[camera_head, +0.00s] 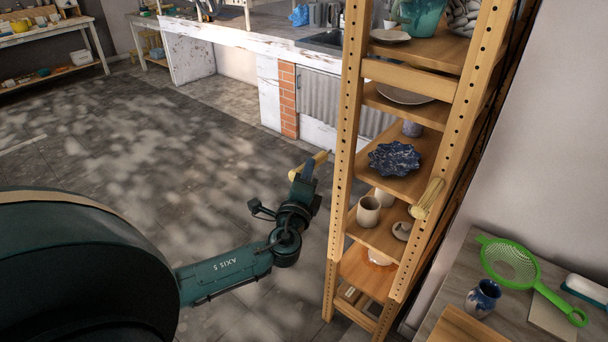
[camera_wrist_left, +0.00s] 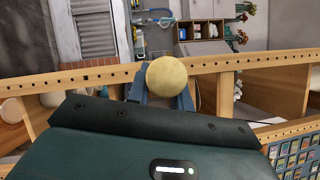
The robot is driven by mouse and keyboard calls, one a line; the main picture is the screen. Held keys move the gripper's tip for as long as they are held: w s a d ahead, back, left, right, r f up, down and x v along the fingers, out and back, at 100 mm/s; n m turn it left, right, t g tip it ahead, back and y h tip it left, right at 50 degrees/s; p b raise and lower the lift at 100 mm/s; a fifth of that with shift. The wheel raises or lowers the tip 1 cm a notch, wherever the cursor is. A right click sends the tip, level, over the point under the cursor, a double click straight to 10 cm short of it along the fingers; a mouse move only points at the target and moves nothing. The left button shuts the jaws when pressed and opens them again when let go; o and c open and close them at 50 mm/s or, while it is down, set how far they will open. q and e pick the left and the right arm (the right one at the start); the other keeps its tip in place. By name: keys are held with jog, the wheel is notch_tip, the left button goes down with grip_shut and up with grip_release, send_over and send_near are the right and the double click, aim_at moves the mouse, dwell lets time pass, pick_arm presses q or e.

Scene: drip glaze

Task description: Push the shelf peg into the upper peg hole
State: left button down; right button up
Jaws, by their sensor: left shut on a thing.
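My left gripper (camera_head: 306,173) is shut on a pale wooden shelf peg (camera_head: 318,158), to the left of the wooden shelf's (camera_head: 347,150) near-left upright. The peg is short and round and tilts up to the right, apart from the upright in the head view. In the left wrist view the peg's round end (camera_wrist_left: 166,77) shows between the blue fingers, overlapping the upright with its row of small holes (camera_wrist_left: 103,76). Whether it touches the upright there, and which hole is the upper peg hole, I cannot tell. A similar peg (camera_head: 428,198) sticks out at the right upright. My right gripper is not in view.
The shelf boards carry a blue ruffled plate (camera_head: 394,158), a beige cup (camera_head: 368,211) and other pottery. A table at the lower right holds a green strainer (camera_head: 511,262) and a small blue vase (camera_head: 482,298). The floor left of the shelf is clear.

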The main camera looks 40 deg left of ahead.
aim_at(320, 164)
pick_arm(q)
jog(key=shift+w+d, duration=0.15)
jog(key=shift+w, duration=1.95)
jog(key=c, duration=1.8)
grip_release()
jog(key=shift+c, duration=0.2)
grip_shut()
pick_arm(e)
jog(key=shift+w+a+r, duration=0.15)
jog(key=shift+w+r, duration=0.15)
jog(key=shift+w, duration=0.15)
pick_arm(q)
jog(key=shift+b, duration=0.3)
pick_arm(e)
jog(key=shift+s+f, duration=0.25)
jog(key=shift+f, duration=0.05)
pick_arm(q)
jog(key=shift+w, duration=0.3)
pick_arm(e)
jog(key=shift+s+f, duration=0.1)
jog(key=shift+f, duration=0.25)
pick_arm(q)
jog(key=shift+b, duration=0.4)
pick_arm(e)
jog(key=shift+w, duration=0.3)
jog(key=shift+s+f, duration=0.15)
